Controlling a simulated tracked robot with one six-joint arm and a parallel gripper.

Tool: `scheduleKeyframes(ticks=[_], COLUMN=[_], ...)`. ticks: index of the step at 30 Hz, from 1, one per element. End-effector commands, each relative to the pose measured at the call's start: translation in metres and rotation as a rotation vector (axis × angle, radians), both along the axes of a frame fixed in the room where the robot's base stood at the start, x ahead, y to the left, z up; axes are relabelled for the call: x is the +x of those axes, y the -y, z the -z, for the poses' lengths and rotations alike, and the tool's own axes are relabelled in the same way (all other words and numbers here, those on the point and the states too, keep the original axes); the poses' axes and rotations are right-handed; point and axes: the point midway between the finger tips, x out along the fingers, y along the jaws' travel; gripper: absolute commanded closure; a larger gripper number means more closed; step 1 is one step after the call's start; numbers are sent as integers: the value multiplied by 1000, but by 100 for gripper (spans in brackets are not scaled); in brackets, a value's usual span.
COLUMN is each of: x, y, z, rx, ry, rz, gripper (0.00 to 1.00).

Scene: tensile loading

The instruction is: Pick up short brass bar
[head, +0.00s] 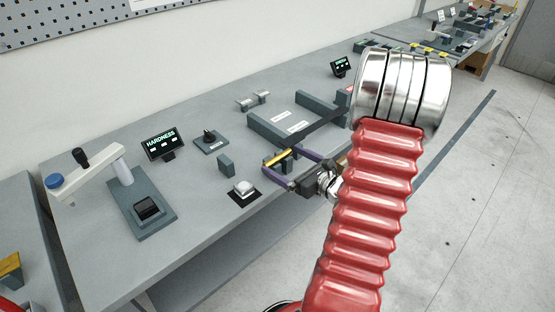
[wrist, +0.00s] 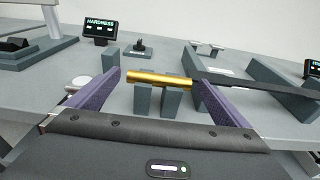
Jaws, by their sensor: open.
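The short brass bar (wrist: 158,78) is a gold-coloured bar lying across the tops of small grey upright blocks (wrist: 157,100) in the wrist view. In the head view the brass bar (head: 278,157) shows as a short yellow piece near the bench's front edge. My gripper (head: 281,160) is open, with one purple finger beyond each end of the bar. In the wrist view my gripper (wrist: 158,77) has a visible gap between the left finger and the bar. The right finger is close to the bar's right end; I cannot tell whether they touch.
A long dark bar (wrist: 255,85) runs right from near the right fingertip, by a grey frame (head: 268,131). A white button (head: 244,187), a grey block (head: 226,166) and a hardness display (head: 161,144) stand left. A lever press (head: 143,210) is farther left.

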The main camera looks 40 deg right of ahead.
Motion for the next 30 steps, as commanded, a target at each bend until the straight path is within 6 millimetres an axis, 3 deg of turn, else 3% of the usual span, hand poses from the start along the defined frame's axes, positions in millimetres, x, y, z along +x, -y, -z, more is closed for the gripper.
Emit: scheduleKeyframes(ticks=[6,21,30], x=[14,14,14], y=[-1,-1,-1], z=[2,2,2], rx=[0,0,0], ry=[-1,0,0], rz=[0,0,0], gripper=[0,0,20])
